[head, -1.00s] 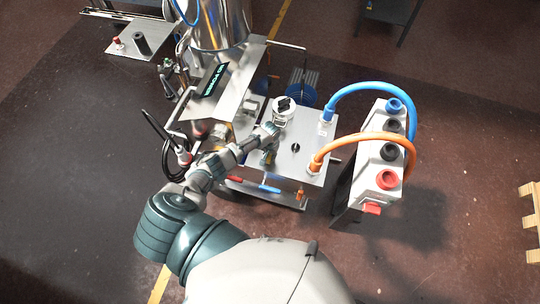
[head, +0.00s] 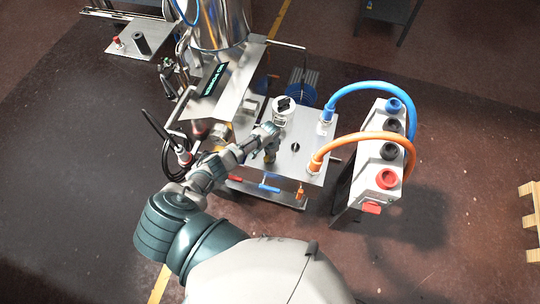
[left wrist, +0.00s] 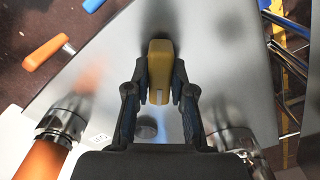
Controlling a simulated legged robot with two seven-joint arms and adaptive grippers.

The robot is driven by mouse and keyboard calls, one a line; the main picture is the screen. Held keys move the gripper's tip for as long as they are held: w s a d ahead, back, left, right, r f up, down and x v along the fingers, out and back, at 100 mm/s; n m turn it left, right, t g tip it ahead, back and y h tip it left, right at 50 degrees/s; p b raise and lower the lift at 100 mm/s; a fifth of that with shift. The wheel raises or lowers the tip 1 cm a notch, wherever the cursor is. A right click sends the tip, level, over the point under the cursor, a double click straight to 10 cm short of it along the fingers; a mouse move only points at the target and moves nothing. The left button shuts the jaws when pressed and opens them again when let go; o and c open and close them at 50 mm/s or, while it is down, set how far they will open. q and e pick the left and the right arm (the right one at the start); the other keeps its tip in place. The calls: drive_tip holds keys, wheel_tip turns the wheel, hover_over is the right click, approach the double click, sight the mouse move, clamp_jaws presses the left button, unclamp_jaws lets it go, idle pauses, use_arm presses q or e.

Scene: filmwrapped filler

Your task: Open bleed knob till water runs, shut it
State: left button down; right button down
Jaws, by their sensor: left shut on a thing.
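My left gripper (head: 269,151) reaches over the steel plate (head: 312,168) of the machine. In the left wrist view, the left gripper (left wrist: 160,88) is shut on a yellow knob (left wrist: 159,70), with a finger on each side. The yellow knob is small and mostly hidden by the fingers in the head view. I cannot tell its turn angle. No running water shows. My right gripper is not in view.
A black knob (head: 295,147) and a white cylinder with a black top (head: 284,112) are close to the gripper. Blue (head: 372,88) and orange (head: 365,139) hoses arch to a grey manifold (head: 375,165) at right. Red, blue and orange handles line the plate's front edge.

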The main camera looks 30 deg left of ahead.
use_arm(q)
drive_tip(key=shift+w+r, duration=0.1)
drive_tip(key=c, duration=1)
unclamp_jaws()
wheel_tip(320, 180, up, 12)
drive_tip(key=shift+f, duration=0.2)
